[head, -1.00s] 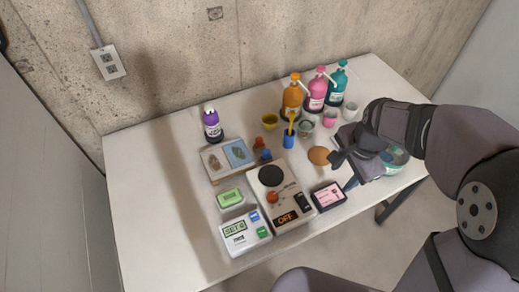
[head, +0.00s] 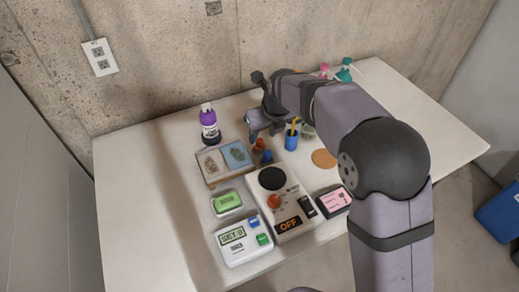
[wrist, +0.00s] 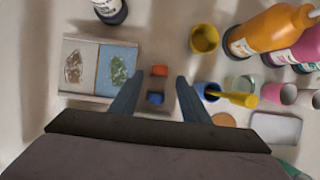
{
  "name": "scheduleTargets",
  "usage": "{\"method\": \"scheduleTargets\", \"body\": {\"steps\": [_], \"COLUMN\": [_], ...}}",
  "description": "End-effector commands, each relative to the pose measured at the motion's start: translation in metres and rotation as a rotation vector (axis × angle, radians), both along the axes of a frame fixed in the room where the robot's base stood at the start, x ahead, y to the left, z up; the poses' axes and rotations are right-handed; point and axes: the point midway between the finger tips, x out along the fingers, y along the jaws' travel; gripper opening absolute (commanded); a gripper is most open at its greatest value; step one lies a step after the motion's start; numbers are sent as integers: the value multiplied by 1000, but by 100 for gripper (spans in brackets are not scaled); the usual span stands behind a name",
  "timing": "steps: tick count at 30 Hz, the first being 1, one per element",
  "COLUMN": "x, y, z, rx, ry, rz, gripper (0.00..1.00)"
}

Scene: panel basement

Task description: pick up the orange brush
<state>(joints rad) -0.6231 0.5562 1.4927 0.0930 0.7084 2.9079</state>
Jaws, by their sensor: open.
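A small orange-topped item (head: 259,144), possibly the orange brush, stands just right of the card tray. It also shows in the wrist view (wrist: 159,70), between the fingertips in the picture. A similar blue-topped item (head: 266,157) is beside it; in the wrist view the blue one (wrist: 155,97) is nearer the gripper's base. My gripper (wrist: 159,82) is open and empty, with the two fingers on either side of these items in the picture. Its height above them is hard to tell. In the head view my gripper (head: 264,124) hangs behind them.
A blue cup (head: 291,141) with a yellow stick stands close on the right. A tray with two cards (head: 213,181) is on the left. An orange pump bottle (wrist: 262,33) and yellow cup (wrist: 204,39) are near. The table's left side is clear.

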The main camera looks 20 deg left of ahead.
Motion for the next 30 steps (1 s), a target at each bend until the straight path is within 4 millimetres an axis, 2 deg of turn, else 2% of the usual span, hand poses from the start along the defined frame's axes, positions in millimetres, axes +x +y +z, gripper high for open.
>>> {"method": "scheduleTargets", "body": {"steps": [5,12,20,30], "x": [1,5,7,18], "y": [3,7,9,17], "z": [-2,-17,-24,-59], "rx": [7,5,5,4], "ry": [4,5,5,6], "rz": [-14,-12,-11,-12], "gripper": [42,42,42,42]}}
